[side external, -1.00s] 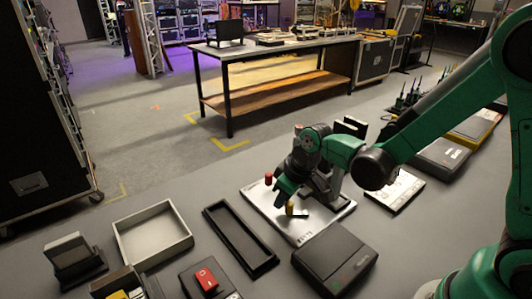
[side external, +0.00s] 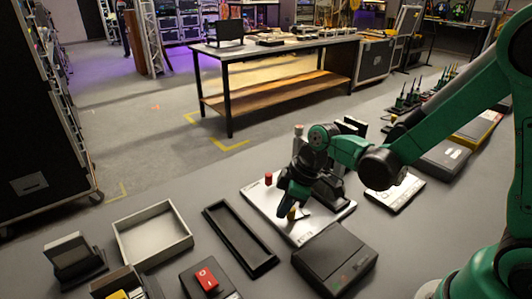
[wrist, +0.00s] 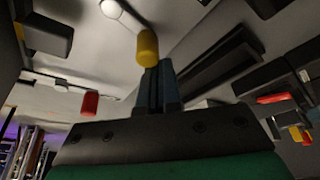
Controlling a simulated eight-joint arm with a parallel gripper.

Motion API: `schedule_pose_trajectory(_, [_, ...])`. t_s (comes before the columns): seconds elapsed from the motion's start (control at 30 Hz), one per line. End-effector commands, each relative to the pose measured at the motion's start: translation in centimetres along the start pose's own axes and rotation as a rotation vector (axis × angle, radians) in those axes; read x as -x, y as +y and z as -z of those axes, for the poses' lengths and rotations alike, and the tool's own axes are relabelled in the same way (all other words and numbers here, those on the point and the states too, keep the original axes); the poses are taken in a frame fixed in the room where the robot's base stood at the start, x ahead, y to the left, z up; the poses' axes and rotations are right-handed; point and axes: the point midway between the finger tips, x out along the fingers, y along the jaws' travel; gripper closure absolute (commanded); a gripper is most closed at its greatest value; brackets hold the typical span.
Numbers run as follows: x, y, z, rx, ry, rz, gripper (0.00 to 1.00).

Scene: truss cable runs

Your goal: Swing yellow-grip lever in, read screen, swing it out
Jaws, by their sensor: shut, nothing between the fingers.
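A yellow-grip lever (side external: 291,214) stands on a pale plate (side external: 331,221) in the side external view, partly hidden by my gripper (side external: 284,207). In the wrist view its yellow grip (wrist: 147,46) is right at the tips of my fingers (wrist: 158,78), which are shut with nothing between them. The fingers look beside the grip, not around it; I cannot tell whether they touch. The lever's arm runs from the grip to a whitish round pivot (wrist: 111,9). A red grip (side external: 268,178) stands at the plate's far left, also in the wrist view (wrist: 90,103). I cannot make out a screen.
A black box (side external: 335,258) lies close in front of the plate. A long black tray (side external: 240,238) and an open grey tray (side external: 152,235) lie left of it. A red switch block (side external: 207,280) is near the front edge. A white panel (side external: 396,192) lies to the right.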

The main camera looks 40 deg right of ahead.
Motion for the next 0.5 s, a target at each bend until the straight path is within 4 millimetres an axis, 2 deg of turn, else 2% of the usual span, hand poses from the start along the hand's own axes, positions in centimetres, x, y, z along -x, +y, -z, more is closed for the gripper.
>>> schedule_pose_trajectory(0.5, [0.3, -1.1, -0.8, 0.276, 0.0, 0.097, 1.0])
